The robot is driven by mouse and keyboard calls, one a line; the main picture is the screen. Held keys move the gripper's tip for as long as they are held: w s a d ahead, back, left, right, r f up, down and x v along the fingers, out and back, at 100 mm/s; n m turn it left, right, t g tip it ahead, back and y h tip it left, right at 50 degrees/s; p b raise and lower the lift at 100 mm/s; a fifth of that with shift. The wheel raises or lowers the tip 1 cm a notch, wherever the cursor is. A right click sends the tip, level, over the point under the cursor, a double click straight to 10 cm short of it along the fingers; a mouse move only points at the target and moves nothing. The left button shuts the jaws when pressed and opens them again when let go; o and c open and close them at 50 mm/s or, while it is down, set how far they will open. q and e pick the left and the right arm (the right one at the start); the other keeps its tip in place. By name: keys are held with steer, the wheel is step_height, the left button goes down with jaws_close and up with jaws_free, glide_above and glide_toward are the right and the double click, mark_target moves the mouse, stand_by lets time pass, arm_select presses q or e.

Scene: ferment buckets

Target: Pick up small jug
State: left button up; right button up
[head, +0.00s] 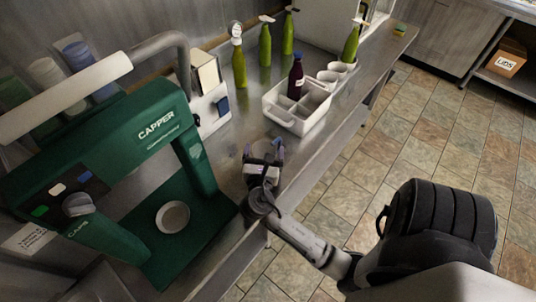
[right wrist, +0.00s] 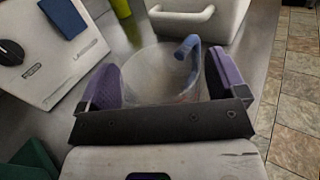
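The small jug (right wrist: 158,72) is clear, with a blue handle (right wrist: 188,46) at its upper right in the right wrist view. It stands on the steel counter. My right gripper (right wrist: 178,85) is open, with one purple finger on each side of the jug. The left finger is very close to the jug's wall; I cannot tell whether it touches. In the head view my right gripper (head: 264,152) is low over the counter and the jug is hard to make out between its fingers. My left gripper is not in view.
A green capper machine (head: 150,150) stands left on the counter (head: 240,125). A white divided caddy (head: 297,107) with a dark bottle (head: 296,76) stands beyond the gripper. Green bottles (head: 265,45) stand farther back. The counter's front edge is close on the right.

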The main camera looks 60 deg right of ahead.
steer(key=c, duration=0.8)
steer(key=shift+o, duration=0.2)
step_height(320, 180, up, 18)
steer(key=p, duration=0.3)
steer(key=shift+p, duration=0.35)
